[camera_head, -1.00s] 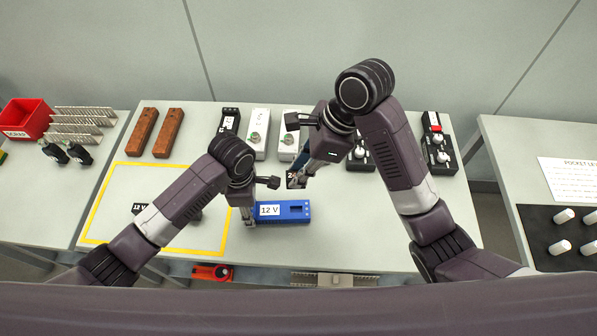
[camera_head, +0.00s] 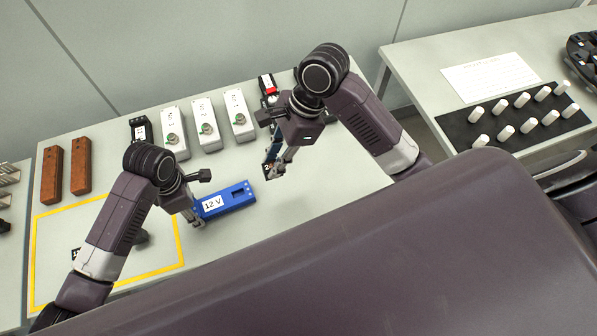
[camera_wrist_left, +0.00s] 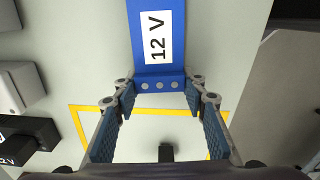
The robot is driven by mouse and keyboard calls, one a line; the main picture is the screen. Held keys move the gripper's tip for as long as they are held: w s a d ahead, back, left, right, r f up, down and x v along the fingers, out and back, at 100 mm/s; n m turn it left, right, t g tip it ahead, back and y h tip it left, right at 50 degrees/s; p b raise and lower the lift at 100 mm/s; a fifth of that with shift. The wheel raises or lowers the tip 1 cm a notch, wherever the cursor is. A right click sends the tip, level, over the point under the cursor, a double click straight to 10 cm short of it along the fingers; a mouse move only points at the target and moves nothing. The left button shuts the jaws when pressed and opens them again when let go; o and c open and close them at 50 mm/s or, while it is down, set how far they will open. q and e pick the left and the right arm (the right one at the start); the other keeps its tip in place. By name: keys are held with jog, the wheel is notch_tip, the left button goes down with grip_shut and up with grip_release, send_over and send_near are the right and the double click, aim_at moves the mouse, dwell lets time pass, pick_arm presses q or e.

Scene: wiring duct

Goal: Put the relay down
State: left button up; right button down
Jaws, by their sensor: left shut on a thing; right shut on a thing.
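A blue block (camera_head: 232,199) with a white 12 V label and a slot is at the front of the table. My left gripper (camera_head: 199,222) is shut on its near left end. In the left wrist view the block (camera_wrist_left: 158,72) is at the ends of the two fingers (camera_wrist_left: 160,95). I cannot tell whether the block touches the table. My right gripper (camera_head: 276,172) is shut on a small dark block (camera_head: 267,168) with a white label, beyond the blue block; the fingers hide part of it. I cannot tell which of the two is the relay.
A yellow outlined area (camera_head: 33,245) lies at left, with a black 12 V piece (camera_head: 75,254) in it, partly behind my left arm. White switch boxes (camera_head: 206,121) and brown bars (camera_head: 52,174) stand at the back. A second table (camera_head: 430,85) is at right.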

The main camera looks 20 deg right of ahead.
jog(key=s+d+f, duration=0.2)
jog(key=s+d, duration=0.1)
jog(key=d, duration=0.3)
notch_tip(320, 180, down, 9)
jog(key=shift+a+f, duration=0.1)
jog(key=shift+f, duration=0.05)
jog(key=c, duration=1.7)
grip_release()
jog(key=shift+f, duration=0.15)
jog(key=shift+c, duration=0.2)
jog(key=v, duration=1.2)
jog(key=shift+s+r, duration=0.15)
jog(key=shift+r, duration=0.05)
jog(key=shift+a, duration=0.15)
